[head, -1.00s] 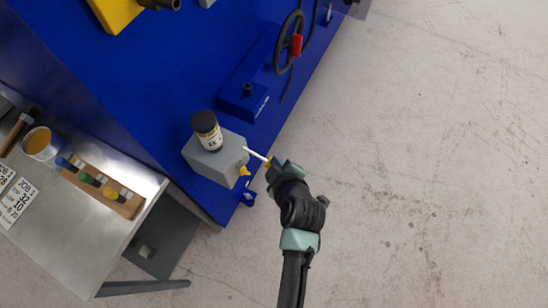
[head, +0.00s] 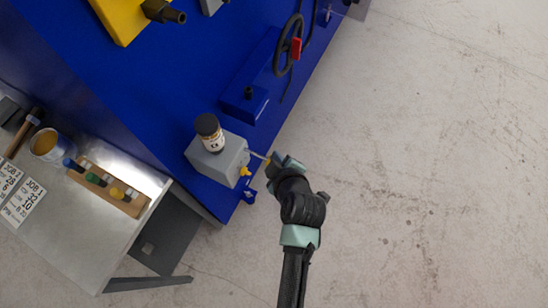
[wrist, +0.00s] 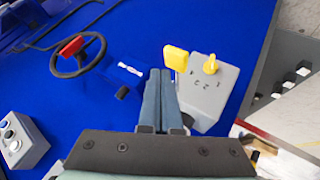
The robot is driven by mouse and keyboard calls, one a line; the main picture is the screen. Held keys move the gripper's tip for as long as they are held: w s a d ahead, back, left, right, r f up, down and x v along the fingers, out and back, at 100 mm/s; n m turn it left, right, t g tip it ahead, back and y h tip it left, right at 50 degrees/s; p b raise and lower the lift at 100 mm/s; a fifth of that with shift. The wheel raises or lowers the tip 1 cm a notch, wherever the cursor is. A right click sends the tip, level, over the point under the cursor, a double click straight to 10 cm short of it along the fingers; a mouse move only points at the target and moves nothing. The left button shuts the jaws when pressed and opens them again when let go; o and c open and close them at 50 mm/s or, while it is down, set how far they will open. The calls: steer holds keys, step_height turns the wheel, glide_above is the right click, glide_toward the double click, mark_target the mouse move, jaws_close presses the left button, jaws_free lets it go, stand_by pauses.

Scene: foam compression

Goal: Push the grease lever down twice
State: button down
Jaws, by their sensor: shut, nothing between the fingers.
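The grease unit is a grey box (head: 222,160) at the corner of the blue machine, with a black-capped jar (head: 209,132) on top. Its thin pale lever (head: 257,155) sticks out to the right towards my gripper (head: 272,164), which hides the lever's end in the head view. In the wrist view, the lever's yellow end (wrist: 175,58) shows just beyond and right of my shut fingertips (wrist: 160,72). I cannot tell whether they touch. The grey box (wrist: 207,95) has a yellow knob (wrist: 211,64) and marked numbers.
The floor at right is clear.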

steer(key=shift+r, duration=0.1)
step_height(320, 180, up, 5)
steer(key=p, duration=0.4)
stand_by(0.9)
steer(key=w+r+m+t+h+b, duration=0.1)
steer(key=w+r+m+t, duration=0.35)
steer(key=r, duration=1.25)
steer(key=w+r+m+t+b, duration=0.1)
steer(key=w+r+t, duration=0.5)
steer(key=r, duration=1.2)
steer(key=s+a+r+m+t+b, duration=0.1)
steer(key=s+r+m+t, duration=0.2)
steer(key=s+r, duration=0.4)
steer(key=s+a+r+m+t+h, duration=0.1)
steer(key=s+r+m+t, duration=0.2)
steer(key=r, duration=1.9)
steer(key=s+t, duration=0.2)
steer(key=s, duration=0.2)
steer(key=shift+a+b, duration=0.15)
steer(key=shift+b, duration=0.25)
